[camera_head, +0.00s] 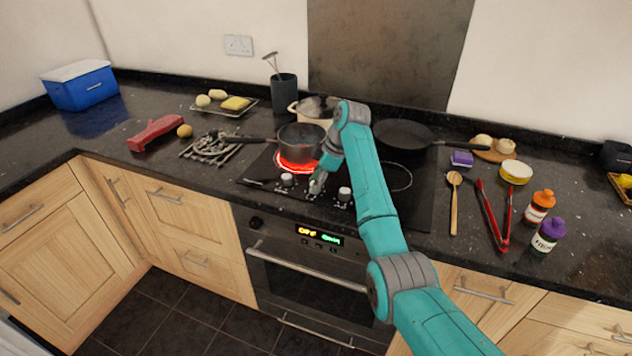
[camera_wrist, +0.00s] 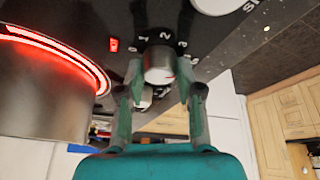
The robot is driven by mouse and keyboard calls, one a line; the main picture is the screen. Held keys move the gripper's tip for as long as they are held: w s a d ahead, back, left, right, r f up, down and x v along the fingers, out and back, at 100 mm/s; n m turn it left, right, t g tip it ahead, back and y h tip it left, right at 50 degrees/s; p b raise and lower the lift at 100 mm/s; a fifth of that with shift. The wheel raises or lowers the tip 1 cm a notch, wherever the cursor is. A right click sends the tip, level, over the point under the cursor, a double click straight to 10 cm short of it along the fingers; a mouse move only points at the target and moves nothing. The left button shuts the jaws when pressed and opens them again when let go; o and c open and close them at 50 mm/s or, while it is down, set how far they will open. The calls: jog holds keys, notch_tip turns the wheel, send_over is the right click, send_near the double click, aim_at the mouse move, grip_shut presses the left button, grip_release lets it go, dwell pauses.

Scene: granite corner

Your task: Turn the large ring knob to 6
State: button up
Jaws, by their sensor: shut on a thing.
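My gripper (camera_head: 318,183) is at the front strip of the black hob. In the wrist view its two fingers (camera_wrist: 158,75) are closed on a round silver knob (camera_wrist: 158,62), one on each side. White digits 0, 1, 2 and 3 show around this knob; any further digits are hidden or unclear. I cannot read its pointer, nor tell for certain which ring it serves. Other knobs stand to the left (camera_head: 287,180) and right (camera_head: 345,194) of my gripper in the head view. A large ring (camera_head: 296,166) glows red under a saucepan (camera_head: 300,139).
A small red light (camera_wrist: 115,45) is lit beside the held knob. A pot (camera_head: 312,105) and a frying pan (camera_head: 402,134) stand at the back of the hob. A wooden spoon (camera_head: 454,200), red tongs (camera_head: 490,214) and bottles (camera_head: 548,234) lie or stand to the right.

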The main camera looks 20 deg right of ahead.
jog(key=shift+m, duration=0.4)
jog(key=m+t, duration=0.1)
jog(key=m, duration=0.2)
jog(key=shift+m+t+h, duration=0.3)
jog(key=shift+h, duration=0.1)
jog(key=m, duration=0.2)
jog(key=m+t+h, duration=0.1)
jog(key=m, duration=0.1)
jog(key=shift+s+a+m+h, duration=0.1)
jog(key=shift+m+h, duration=0.2)
jog(key=m+h, duration=0.1)
jog(key=m, duration=0.1)
jog(key=m+h, duration=0.1)
jog(key=m, duration=0.2)
jog(key=shift+a+f, duration=0.1)
jog(key=shift+m+h, duration=0.8)
jog(key=shift+m, duration=1.4)
jog(key=o, duration=1.2)
jog(key=shift+c, duration=0.2)
